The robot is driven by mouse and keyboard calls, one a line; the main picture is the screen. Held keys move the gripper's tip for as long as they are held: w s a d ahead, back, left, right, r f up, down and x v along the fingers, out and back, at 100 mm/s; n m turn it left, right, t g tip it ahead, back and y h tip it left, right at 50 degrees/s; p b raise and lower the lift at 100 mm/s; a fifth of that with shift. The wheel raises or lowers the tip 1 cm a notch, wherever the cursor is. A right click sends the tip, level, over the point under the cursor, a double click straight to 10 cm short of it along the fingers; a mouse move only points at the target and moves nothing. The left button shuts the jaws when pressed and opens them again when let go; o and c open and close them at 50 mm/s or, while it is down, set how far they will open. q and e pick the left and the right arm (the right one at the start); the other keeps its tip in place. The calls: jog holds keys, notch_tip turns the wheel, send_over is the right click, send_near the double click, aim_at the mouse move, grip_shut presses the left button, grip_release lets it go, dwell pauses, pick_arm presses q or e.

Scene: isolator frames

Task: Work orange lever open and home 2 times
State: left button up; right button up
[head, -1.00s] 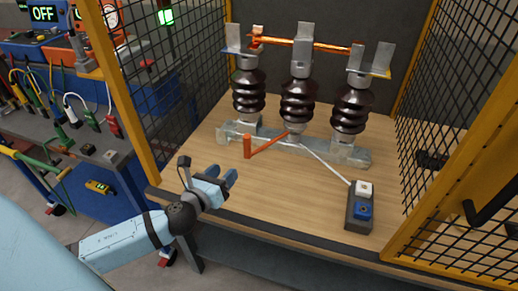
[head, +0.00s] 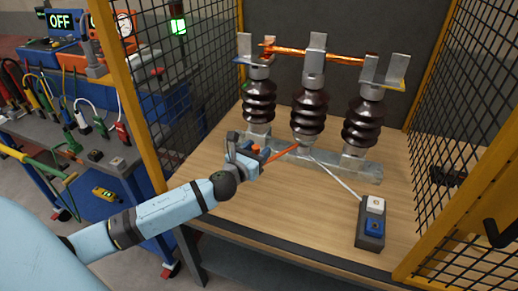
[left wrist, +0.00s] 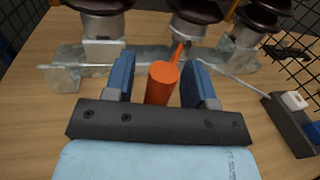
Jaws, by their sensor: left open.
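The orange lever (head: 283,153) runs from the base under the middle insulator toward the front left. Its upright orange handle also shows in the left wrist view (left wrist: 162,82). My left gripper (head: 255,151) is at the handle end of the lever. In the left wrist view its two blue fingers (left wrist: 161,80) stand open on either side of the handle, with a gap visible on both sides. In the head view the gripper hides most of the handle. My right gripper is not in view.
Three dark ribbed insulators (head: 308,115) stand on a metal base rail (head: 360,170), with a copper bar (head: 318,53) across the top. A box with white and blue buttons (head: 371,222) stands at right. Mesh walls (head: 190,90) flank the wooden floor (head: 290,215).

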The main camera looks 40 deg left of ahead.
pick_arm(q)
jog(key=shift+w, duration=0.55)
grip_shut()
jog(key=shift+d, duration=0.1)
